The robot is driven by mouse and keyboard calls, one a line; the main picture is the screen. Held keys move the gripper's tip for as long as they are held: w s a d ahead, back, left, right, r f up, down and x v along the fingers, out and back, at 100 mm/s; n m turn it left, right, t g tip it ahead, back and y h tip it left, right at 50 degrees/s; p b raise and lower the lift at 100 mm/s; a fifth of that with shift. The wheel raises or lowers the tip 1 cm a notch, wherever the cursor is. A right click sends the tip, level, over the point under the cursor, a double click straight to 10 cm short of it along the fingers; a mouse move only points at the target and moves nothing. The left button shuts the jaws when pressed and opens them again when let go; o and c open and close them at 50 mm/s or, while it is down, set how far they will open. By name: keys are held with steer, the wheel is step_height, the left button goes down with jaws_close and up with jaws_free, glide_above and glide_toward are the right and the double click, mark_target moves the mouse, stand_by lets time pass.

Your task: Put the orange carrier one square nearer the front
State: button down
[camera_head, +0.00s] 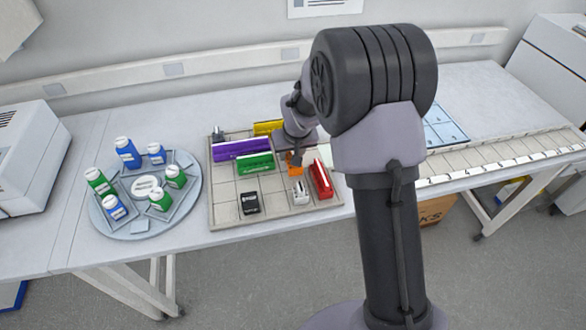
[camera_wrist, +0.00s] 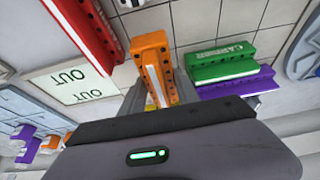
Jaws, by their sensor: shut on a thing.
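The orange carrier (camera_head: 294,169) is in the right part of the gridded tray (camera_head: 222,213), mostly hidden behind my gripper (camera_head: 297,158) in the head view. In the wrist view the orange carrier (camera_wrist: 152,62) stands out from between my gripper's fingers (camera_wrist: 150,98), which are shut on it. I cannot tell whether it touches the tray floor. A green carrier (camera_head: 254,165) is to its left, a red carrier (camera_head: 320,180) to its right, and a small white item (camera_head: 300,192) is in front of it.
A purple carrier (camera_head: 241,149) and a yellow carrier (camera_head: 268,127) are farther back in the tray. A black block (camera_head: 250,203) is at the front. A pale card marked OUT (camera_wrist: 78,86) lies beside the tray. A round turntable (camera_head: 131,222) with several bottles is at the left.

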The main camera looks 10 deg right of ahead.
step_height(320, 180, down, 3)
steer(key=shift+s+f+b, duration=0.1)
steer(key=shift+s+b, duration=0.05)
steer(key=shift+b, duration=0.3)
steer(key=shift+f, duration=0.3)
steer(key=c, duration=0.9)
jaws_free()
